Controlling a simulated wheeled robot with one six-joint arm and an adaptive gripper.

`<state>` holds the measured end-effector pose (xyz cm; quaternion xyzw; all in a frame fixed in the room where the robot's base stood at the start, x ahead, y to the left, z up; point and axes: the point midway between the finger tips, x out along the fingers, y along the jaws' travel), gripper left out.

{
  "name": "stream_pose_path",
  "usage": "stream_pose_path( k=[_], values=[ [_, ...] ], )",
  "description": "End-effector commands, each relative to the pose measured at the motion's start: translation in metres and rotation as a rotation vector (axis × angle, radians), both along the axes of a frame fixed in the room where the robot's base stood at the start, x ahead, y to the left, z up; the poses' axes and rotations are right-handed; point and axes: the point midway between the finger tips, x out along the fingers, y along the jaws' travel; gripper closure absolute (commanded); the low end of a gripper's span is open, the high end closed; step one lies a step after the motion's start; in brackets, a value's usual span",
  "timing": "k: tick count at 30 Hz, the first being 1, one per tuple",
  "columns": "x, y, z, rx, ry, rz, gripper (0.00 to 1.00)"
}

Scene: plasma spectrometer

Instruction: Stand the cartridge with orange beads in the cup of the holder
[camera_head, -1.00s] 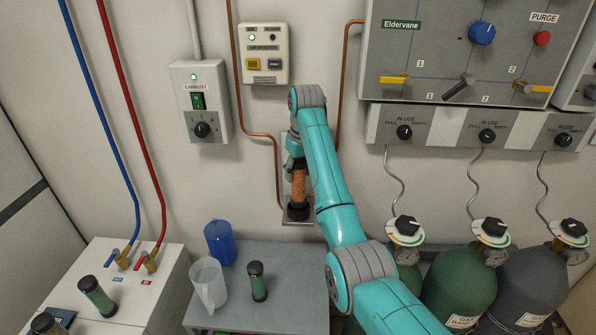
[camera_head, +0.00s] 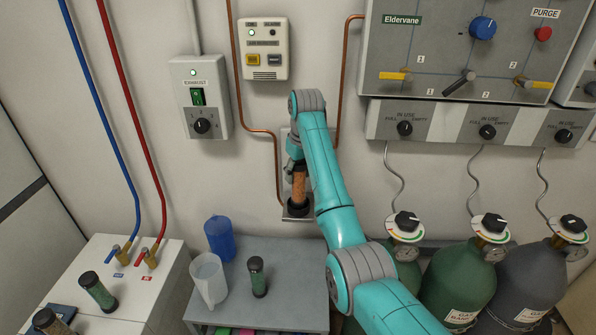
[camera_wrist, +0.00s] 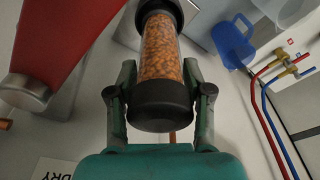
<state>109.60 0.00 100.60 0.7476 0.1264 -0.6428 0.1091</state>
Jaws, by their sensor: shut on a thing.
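The cartridge with orange beads (camera_head: 300,182) is upright, or nearly so, in front of the grey wall plate of the holder (camera_head: 285,136). Its lower end meets the black cup (camera_head: 297,209) at the foot of the plate; I cannot tell how deep it sits. My gripper (camera_wrist: 160,72) is shut on the cartridge, one finger on each side. In the wrist view the cartridge's clear body (camera_wrist: 161,45) is full of orange beads, and its black cap is nearest the camera. In the head view my arm hides part of the gripper and holder.
Copper pipes (camera_head: 277,165) run beside the holder. Gas cylinders (camera_head: 462,285) stand to the right. A white cabinet (camera_head: 150,295) bears other cartridges at left.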

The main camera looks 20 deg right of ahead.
Motion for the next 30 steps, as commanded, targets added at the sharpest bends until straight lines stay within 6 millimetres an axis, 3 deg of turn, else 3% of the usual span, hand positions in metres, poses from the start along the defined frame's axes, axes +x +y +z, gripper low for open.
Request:
stream_pose_path(
  k=[26,27,30],
  values=[
    [0.000,0.000,-0.018,0.000,-0.001,0.000,0.99],
    [0.000,0.000,-0.017,0.000,-0.002,0.000,0.40],
    [0.000,0.000,-0.017,0.000,-0.001,0.000,0.20]
  ],
)
